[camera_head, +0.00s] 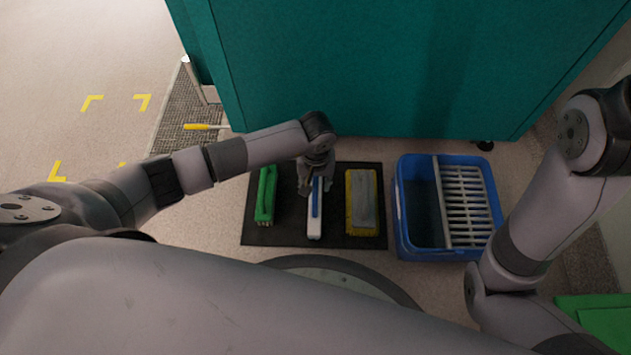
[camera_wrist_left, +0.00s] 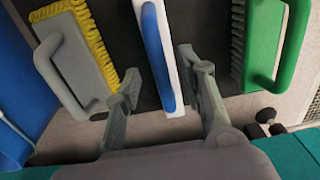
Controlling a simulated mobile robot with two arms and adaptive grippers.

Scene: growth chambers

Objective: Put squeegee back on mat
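The squeegee, a white tool with a long blue handle (camera_head: 315,222), lies lengthwise on the black mat (camera_head: 285,236), between a green brush (camera_head: 266,194) and a grey-handled yellow brush (camera_head: 363,203). My left gripper (camera_head: 309,185) is over the squeegee's far end and hides part of it. In the left wrist view the gripper (camera_wrist_left: 159,64) is open, with one finger on each side of the squeegee (camera_wrist_left: 158,55) and visible gaps between fingers and tool. My right arm comes in at the right; its gripper is out of view.
A blue bucket with a white wringer grid (camera_head: 447,208) stands right of the mat. A teal cabinet (camera_head: 390,70) rises just behind the mat. A yellow-handled tool (camera_head: 202,127) lies by a floor grate (camera_head: 178,115) at the left. Open floor with yellow marks lies farther left.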

